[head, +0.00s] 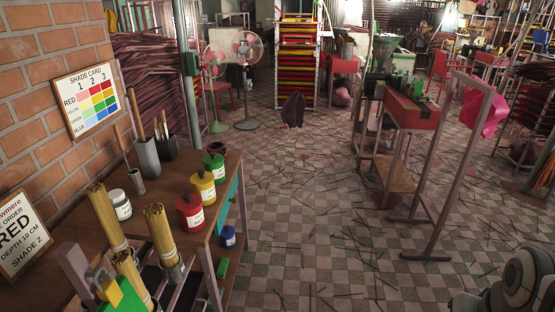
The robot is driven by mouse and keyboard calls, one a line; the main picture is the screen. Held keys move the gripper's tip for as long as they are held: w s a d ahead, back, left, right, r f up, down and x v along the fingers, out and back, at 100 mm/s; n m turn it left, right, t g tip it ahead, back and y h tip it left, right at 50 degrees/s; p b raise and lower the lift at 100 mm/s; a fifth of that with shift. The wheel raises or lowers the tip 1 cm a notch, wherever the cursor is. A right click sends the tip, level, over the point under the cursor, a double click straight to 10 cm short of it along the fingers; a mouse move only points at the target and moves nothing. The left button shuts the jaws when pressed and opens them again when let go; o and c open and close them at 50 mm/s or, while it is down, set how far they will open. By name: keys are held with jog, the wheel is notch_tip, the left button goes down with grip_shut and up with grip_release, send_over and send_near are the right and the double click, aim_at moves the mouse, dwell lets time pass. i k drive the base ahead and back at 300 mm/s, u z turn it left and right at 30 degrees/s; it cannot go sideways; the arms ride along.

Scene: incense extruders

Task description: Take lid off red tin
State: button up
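The red tin (191,217) stands upright on the brown wooden table (160,262) at the left, close to its right edge. Its red lid (184,199) with a small knob sits on top. A white label is on the tin's front. My gripper is not in view. Only rounded pale grey links of my arm show at the bottom right corner, far from the tin.
A yellow tin (203,188) and green tin (214,168) stand behind the red one. Incense bundles (161,230) stand in front. A white jar (120,205) is left. Checkered floor (310,215) lies right, strewn with sticks.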

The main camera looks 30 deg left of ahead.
aim_at(188, 203)
jog(key=z, duration=0.05)
jog(key=i, duration=1.9)
jog(key=u, duration=3.2)
jog(key=i, duration=1)
jog(key=z, duration=0.1)
